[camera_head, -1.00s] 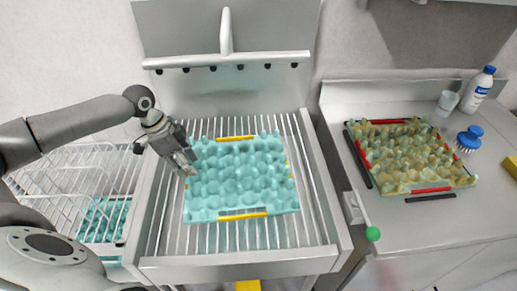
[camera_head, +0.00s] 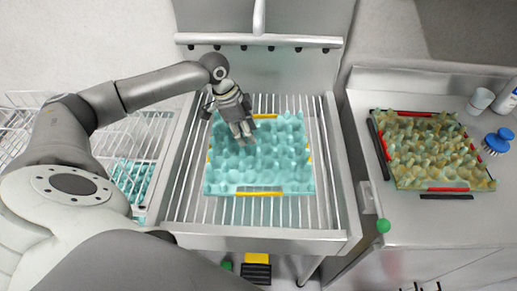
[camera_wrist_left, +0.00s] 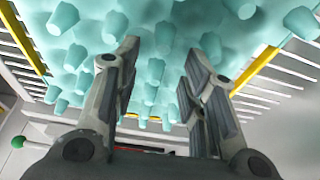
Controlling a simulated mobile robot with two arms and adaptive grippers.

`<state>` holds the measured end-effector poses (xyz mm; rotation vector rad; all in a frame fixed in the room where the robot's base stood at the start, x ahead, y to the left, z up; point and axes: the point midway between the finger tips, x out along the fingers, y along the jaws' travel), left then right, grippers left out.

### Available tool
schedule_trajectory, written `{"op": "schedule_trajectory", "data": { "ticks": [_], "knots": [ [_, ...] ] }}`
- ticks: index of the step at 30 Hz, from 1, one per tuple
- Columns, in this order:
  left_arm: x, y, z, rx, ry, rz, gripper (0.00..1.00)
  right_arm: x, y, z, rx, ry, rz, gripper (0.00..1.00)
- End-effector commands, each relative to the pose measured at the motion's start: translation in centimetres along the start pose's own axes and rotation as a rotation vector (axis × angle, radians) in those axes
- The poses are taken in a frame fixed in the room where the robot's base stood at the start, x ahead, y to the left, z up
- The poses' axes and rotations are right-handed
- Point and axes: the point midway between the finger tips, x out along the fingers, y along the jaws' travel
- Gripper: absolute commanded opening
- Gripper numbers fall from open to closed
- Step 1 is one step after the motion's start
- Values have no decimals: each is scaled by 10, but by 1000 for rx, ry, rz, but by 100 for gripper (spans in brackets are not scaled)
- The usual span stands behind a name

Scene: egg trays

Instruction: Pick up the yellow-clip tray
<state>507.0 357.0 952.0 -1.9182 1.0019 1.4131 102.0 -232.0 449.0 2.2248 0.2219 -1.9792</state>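The yellow-clip tray (camera_head: 285,165) is a teal, bumpy egg tray lying flat on the wire rack of the sink. A yellow clip (camera_head: 259,193) shows along its near edge, and others show partly at its far edge and sides. My left gripper (camera_head: 243,140) is over the tray's far left part and hides some of it. In the left wrist view the fingers (camera_wrist_left: 163,58) are spread apart with nothing gripped, and the teal tray (camera_wrist_left: 150,18) fills the background beyond them. I cannot tell whether the fingertips touch it. My right gripper is out of view.
A yellowish tray with red clips (camera_head: 403,182) lies on the right counter, near a blue brush (camera_head: 497,141) and a cup (camera_head: 480,100). A faucet (camera_head: 259,18) stands behind the sink. A wire basket (camera_head: 135,150) with teal trays is at the left.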

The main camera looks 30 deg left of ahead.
Motion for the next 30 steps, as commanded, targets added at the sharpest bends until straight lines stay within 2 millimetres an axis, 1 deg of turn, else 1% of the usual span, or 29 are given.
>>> {"op": "schedule_trajectory", "data": {
  "ticks": [1, 4, 6, 10, 13, 18, 20, 27, 28, 30],
  "knots": [
    [0, 0, -11, 2, 3, 2, 39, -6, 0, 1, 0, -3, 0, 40],
    [4, 1, -28, 3, 3, 2, 39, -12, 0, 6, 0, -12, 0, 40],
    [17, 1, -24, -1, -3, 5, 39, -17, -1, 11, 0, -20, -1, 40],
    [32, 1, -24, -1, 0, 1, 39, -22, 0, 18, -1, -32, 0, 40],
    [37, 0, -23, 0, -1, 0, 39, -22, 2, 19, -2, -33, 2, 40],
    [37, 0, -22, 0, -1, 0, 39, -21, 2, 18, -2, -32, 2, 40],
    [37, 0, -22, 0, -1, 0, 32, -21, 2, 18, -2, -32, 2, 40],
    [37, 0, -22, 0, 0, 0, 2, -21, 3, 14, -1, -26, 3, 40],
    [37, 0, -22, 0, 0, 0, 0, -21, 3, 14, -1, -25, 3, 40],
    [36, 0, -23, 0, 1, 0, 0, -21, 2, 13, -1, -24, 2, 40]
  ]
}}
